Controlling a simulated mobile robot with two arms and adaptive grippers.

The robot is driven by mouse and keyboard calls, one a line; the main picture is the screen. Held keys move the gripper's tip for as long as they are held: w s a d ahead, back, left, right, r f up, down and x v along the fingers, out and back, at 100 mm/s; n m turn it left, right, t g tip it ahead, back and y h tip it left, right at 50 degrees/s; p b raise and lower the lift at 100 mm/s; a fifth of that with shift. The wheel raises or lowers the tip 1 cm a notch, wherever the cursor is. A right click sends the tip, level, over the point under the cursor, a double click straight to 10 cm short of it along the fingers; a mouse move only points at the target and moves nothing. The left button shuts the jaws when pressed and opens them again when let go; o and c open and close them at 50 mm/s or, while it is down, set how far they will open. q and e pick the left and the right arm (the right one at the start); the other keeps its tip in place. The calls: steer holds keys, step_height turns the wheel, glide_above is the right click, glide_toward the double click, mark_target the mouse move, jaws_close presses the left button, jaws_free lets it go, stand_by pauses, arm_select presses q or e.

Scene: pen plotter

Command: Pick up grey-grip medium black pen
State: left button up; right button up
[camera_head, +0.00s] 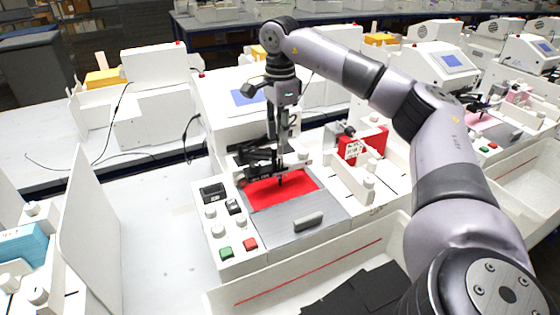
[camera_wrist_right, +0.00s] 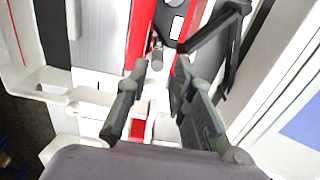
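My right gripper (camera_head: 275,142) points down over the plotter in the head view, beside its black pen carriage (camera_head: 257,158). In the wrist view its two fingers (camera_wrist_right: 161,72) are apart with nothing clamped between them. A small grey and dark cylinder (camera_wrist_right: 156,52), which looks like the pen, shows just beyond the gap between the fingertips. In the head view a thin dark upright tip (camera_head: 280,181) shows over the red sheet (camera_head: 262,197); the gripper and carriage hide most of the pen. My left gripper is not in view.
The plotter has a grey plate with a handle (camera_head: 308,222), and green (camera_head: 226,252) and red (camera_head: 250,244) buttons. A white tray (camera_head: 225,299) holding black sheets (camera_head: 350,294) stands in front. A red holder (camera_head: 352,150) is at right.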

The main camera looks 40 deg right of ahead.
mark_target(280, 153)
step_height(280, 153, down, 5)
steer(key=shift+s+a+r+p, duration=0.1)
steer(key=shift+s+p, duration=0.05)
steer(key=shift+p, duration=0.85)
steer(key=shift+f, duration=0.35)
steer(key=shift+c, duration=0.2)
jaws_close()
